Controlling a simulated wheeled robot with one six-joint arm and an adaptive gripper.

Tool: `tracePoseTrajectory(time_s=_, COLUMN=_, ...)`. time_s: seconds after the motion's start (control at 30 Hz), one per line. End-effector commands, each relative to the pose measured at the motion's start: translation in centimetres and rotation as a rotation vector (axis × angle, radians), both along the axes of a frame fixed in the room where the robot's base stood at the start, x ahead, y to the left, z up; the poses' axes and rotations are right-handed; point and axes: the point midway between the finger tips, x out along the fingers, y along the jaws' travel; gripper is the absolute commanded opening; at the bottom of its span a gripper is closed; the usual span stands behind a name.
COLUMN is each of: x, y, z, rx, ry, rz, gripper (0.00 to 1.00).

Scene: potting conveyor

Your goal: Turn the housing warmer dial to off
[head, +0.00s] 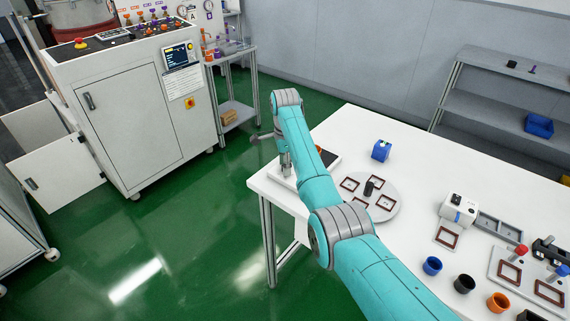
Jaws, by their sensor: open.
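A low white unit with a dark top plate (331,160) sits at the table's far left corner, mostly hidden behind my arm. It may be the housing warmer. My gripper (286,171) points down at the left end of this unit, small and partly merged with the wrist. It is open, and I see nothing held in it. Whether it touches the unit I cannot tell.
On the white table are a blue block (381,151), a round plate with brown frames (385,209), a white device (458,208) and several coloured cups (432,266). A control cabinet (140,120) stands left across green floor. Grey shelves (490,95) stand behind.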

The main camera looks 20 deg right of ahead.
Motion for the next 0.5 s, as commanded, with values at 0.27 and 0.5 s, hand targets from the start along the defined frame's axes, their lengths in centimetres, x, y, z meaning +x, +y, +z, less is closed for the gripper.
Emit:
tracePoseTrajectory(time_s=0.27, x=0.00, y=0.00, z=0.03, rx=0.000, ry=0.000, rz=0.000, gripper=0.04)
tracePoseTrajectory(time_s=0.5, x=0.00, y=0.00, z=0.04, rx=0.000, ry=0.000, rz=0.004, gripper=0.00)
